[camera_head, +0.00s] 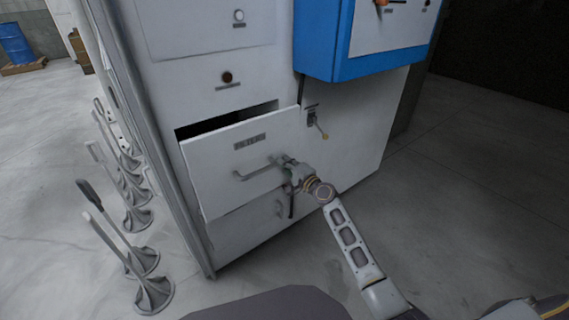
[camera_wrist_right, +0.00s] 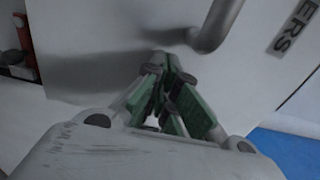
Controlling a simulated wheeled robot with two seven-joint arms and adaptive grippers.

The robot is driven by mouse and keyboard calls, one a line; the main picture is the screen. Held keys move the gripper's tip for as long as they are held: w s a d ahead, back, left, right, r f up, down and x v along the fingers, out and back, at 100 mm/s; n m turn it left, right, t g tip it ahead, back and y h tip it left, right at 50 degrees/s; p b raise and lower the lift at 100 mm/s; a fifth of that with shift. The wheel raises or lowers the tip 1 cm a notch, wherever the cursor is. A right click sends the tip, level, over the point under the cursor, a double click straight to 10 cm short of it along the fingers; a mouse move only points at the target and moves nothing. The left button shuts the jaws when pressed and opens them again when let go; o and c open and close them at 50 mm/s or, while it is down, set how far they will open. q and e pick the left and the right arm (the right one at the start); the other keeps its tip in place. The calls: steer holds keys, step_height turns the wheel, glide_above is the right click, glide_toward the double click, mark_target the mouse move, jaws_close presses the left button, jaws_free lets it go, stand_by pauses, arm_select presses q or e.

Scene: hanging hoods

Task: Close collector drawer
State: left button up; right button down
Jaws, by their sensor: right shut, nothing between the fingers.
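The collector drawer (camera_head: 225,185) is the white drawer in the cabinet's front, and it stands partly pulled out with a dark gap above its front panel. Its grey bar handle (camera_head: 256,173) also shows at the top of the right wrist view (camera_wrist_right: 214,28). My right gripper (camera_head: 287,163) is at the right end of the handle, close to the drawer front. In the wrist view its green-padded fingers (camera_wrist_right: 165,68) are shut and empty, pointing at the white panel below the handle; contact is unclear. My left gripper is not in view.
The white cabinet (camera_head: 355,130) carries a blue box (camera_head: 320,45) at upper right. A small key-like lever (camera_head: 318,126) sits right of the drawer. Several grey stands with upright rods (camera_head: 152,290) line the floor at left. The floor (camera_head: 460,190) at right is clear.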

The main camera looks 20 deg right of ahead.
mark_target(277, 156)
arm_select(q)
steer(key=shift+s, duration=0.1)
arm_select(e)
steer(key=shift+w, duration=0.1)
steer(key=shift+w+a, duration=0.1)
steer(key=shift+w, duration=0.05)
steer(key=b+x, duration=0.1)
steer(key=x, duration=0.3)
steer(key=shift+w+a+b, duration=0.1)
steer(key=shift+w+b, duration=0.25)
steer(key=shift+b, duration=0.05)
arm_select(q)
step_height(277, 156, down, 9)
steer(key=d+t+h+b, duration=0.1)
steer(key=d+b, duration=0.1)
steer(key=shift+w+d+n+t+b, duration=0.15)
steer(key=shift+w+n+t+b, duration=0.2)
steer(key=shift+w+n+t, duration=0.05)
arm_select(e)
steer(key=x, duration=0.5)
steer(key=shift+w+r, duration=0.15)
steer(key=shift+w, duration=0.1)
